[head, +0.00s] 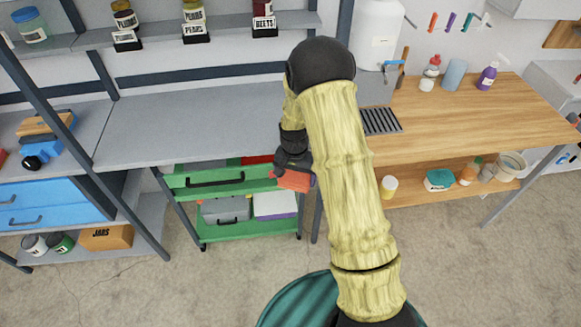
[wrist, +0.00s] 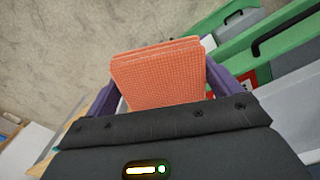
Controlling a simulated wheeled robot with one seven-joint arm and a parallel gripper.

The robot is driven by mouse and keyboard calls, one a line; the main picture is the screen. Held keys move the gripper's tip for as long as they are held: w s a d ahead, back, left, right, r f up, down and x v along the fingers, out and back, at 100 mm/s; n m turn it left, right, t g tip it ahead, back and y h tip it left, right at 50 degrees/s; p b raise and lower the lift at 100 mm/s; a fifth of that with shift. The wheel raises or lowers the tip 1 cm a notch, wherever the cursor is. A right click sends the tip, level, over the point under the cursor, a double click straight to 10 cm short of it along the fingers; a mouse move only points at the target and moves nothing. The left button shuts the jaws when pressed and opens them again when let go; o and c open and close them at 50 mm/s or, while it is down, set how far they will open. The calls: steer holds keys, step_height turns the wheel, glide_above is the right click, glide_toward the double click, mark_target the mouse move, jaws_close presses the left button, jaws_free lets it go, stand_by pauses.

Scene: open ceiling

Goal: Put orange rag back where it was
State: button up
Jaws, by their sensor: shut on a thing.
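The orange rag (wrist: 158,80) is a folded, textured cloth held between the two purple fingers of my gripper (wrist: 160,85) in the wrist view. In the head view the orange rag (head: 294,180) shows below my gripper (head: 292,172), just right of the green cart's upper drawer. My arm hides part of this area. The rag is held in the air, apart from the floor.
A green cart (head: 217,232) with a drawer and a lower shelf holding boxes stands under the grey workbench (head: 190,125). A wooden table (head: 470,112) with bottles is at right. A blue drawer unit (head: 45,200) is at left. Grey floor is clear in front.

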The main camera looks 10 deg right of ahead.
steer(key=s+d+f+n, duration=0.2)
steer(key=s+f+n, duration=0.3)
steer(key=f, duration=0.2)
steer(key=shift+s+f+n, duration=0.3)
steer(key=shift+f, duration=0.1)
